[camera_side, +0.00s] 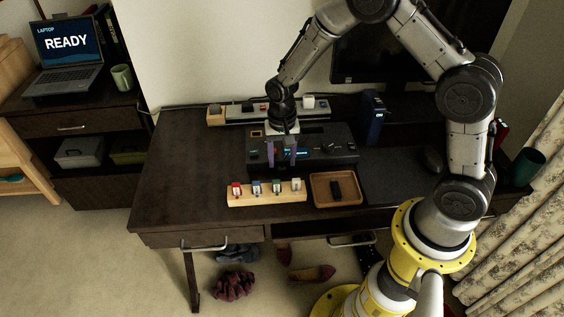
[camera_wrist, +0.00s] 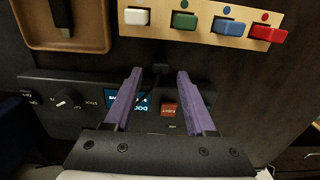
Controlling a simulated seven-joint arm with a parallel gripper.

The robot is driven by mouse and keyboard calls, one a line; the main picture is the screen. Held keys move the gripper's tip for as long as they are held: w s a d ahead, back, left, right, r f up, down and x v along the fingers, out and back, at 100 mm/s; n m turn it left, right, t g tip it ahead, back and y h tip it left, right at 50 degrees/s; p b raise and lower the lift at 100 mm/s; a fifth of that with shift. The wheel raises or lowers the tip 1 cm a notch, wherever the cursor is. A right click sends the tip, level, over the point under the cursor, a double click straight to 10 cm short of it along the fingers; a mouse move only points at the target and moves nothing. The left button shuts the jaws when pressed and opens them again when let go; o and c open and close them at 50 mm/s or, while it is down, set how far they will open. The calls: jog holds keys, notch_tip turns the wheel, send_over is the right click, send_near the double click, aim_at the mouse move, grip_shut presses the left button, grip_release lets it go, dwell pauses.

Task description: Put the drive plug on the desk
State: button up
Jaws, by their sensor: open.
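My gripper (camera_side: 282,154) hangs over the front of a black desk device (camera_side: 330,138), its purple fingers pointing down. In the wrist view my gripper (camera_wrist: 159,76) is open and empty. A small dark plug-like piece (camera_wrist: 161,69) with a thin dark line shows between the fingertips, apart from both; I cannot tell whether it is the drive plug. The device's front panel (camera_wrist: 85,105) with a lit screen and a red switch lies behind the fingers. The dark brown desk (camera_side: 175,170) has bare room on its left.
A wooden block (camera_side: 268,198) holds several coloured pieces in front of the device. A wooden tray (camera_side: 318,190) beside it holds a black object (camera_side: 336,190). A power strip (camera_side: 240,112) runs along the back.

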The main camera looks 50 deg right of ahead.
notch_tip(320, 180, up, 10)
notch_tip(320, 180, up, 9)
jog(key=n+t, duration=0.2)
send_over(282, 167)
jog(key=s, duration=0.5)
jog(key=s+r+n+t, duration=0.1)
jog(key=s+r+n, duration=0.2)
jog(key=s, duration=0.6)
jog(key=s+r+n+t, duration=0.2)
jog(key=s+r+n, duration=0.2)
jog(key=s, duration=0.6)
jog(key=shift+d+t, duration=0.25)
jog(key=shift+t, duration=0.05)
